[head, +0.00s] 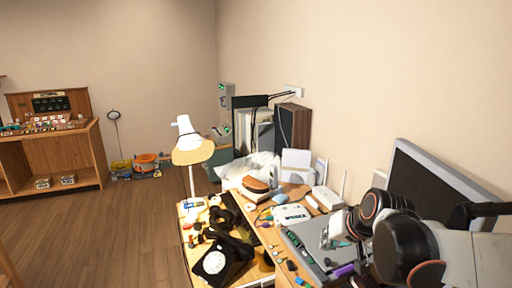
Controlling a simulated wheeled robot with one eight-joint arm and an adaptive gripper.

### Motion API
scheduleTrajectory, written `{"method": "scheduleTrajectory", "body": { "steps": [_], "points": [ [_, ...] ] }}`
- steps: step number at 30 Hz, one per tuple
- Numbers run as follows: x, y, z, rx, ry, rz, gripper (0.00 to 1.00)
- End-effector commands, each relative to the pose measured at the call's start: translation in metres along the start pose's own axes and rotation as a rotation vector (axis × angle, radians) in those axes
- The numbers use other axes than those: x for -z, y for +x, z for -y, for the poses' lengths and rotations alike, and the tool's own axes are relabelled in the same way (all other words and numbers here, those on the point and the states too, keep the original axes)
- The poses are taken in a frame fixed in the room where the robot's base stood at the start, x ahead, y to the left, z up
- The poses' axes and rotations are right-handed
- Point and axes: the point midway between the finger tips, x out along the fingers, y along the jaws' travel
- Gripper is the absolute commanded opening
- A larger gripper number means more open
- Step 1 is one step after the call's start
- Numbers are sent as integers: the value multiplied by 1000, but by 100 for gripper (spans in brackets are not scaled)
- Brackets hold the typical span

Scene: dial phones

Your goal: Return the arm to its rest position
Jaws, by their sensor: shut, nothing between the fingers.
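My arm, with black and pale grey links, reaches in from the lower right over the desk in the head view. My gripper (332,240) is at the end of the arm, small in the picture, above the grey laptop-like panel on the desk. It is shut, and I see nothing held in it. A black dial phone (213,262) with a white dial sits on the near left part of the desk, apart from my gripper. Part of the desk is hidden behind my arm.
A monitor (432,185) stands at the right, close to my arm. A white lamp (192,150) rises at the desk's left. A white router (327,197) and many small items crowd the desk. Wooden floor (120,235) is open at the left, before a shelf (60,165).

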Motion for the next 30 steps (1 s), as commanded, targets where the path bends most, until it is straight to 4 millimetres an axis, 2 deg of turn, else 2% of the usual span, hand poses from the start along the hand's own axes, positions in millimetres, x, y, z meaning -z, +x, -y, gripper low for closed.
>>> {"method": "scheduleTrajectory", "body": {
  "steps": [1,6,15,21,24,30],
  "points": [
    [-10,-13,2,-11,-14,2,0],
    [-38,-50,2,-51,-58,5,0],
    [-96,-101,-4,-120,-136,7,0],
    [-132,-123,-13,-161,-182,7,0],
    [-144,-128,-16,-175,-197,6,0],
    [-153,-133,-19,-187,-210,6,0]
  ]
}}
